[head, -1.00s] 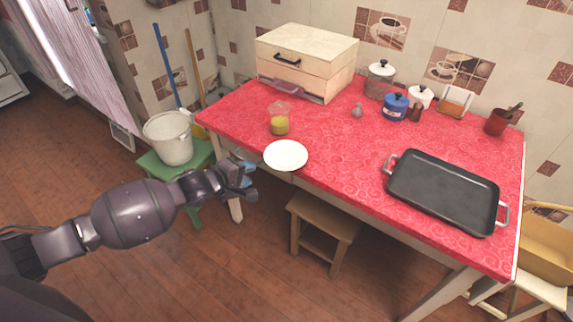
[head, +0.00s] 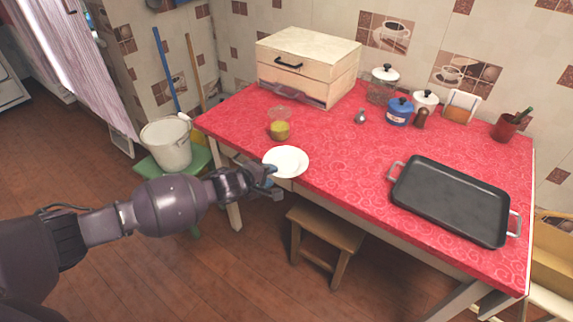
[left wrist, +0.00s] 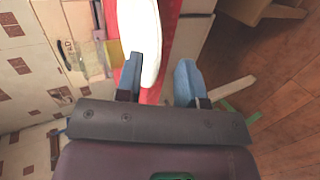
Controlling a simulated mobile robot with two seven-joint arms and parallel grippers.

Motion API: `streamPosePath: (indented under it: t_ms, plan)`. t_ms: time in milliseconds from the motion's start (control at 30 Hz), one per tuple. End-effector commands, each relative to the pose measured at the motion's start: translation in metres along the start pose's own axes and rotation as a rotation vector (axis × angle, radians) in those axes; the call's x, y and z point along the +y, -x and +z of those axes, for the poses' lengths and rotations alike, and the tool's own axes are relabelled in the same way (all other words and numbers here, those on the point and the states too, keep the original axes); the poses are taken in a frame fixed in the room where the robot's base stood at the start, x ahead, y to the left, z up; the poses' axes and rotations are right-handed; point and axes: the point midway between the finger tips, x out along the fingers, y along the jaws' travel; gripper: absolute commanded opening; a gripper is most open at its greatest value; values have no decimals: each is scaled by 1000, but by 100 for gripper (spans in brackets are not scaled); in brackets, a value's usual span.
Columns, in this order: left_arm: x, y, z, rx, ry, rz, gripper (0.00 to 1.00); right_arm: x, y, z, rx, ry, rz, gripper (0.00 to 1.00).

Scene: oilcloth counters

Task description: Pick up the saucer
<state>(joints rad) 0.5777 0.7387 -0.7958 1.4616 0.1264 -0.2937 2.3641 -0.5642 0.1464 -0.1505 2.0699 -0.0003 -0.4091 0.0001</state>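The white saucer (head: 287,160) lies flat at the front left edge of the red-topped table. My left gripper (head: 268,177) is at the saucer's near rim, at the table's front edge. In the left wrist view the saucer (left wrist: 150,45) reaches in between the fingers of my open left gripper (left wrist: 159,82), closer to the left finger. A clear gap shows between the saucer and the right finger. I cannot tell whether the left finger touches the saucer. My right gripper is in no view.
A glass with yellow contents (head: 280,128) stands just behind the saucer. A black tray (head: 452,200) lies at the right of the red table (head: 345,165). A wooden box (head: 308,62) and several jars stand at the back. A stool (head: 325,238) is below the front edge.

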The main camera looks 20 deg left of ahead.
Motion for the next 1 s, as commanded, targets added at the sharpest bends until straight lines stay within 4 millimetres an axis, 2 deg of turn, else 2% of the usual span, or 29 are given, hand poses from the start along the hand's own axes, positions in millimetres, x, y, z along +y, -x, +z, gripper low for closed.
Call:
streamPosePath:
  t_ms: [100, 367, 467, 600, 633, 1000]
  plan:
    - [-1, -8, 0, 0, -1, -2, 36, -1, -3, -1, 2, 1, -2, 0]
    - [1, -9, 0, 0, 0, 0, 36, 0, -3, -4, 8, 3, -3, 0]
    - [1, -9, 0, 0, 0, 0, 23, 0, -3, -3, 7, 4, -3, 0]
    - [1, -9, 0, 0, -1, 0, 2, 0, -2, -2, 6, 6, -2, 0]
    - [1, -9, 0, 0, -1, 0, 0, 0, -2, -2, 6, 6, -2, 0]
    - [2, -8, 0, 0, -1, 1, 0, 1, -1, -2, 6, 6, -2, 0]
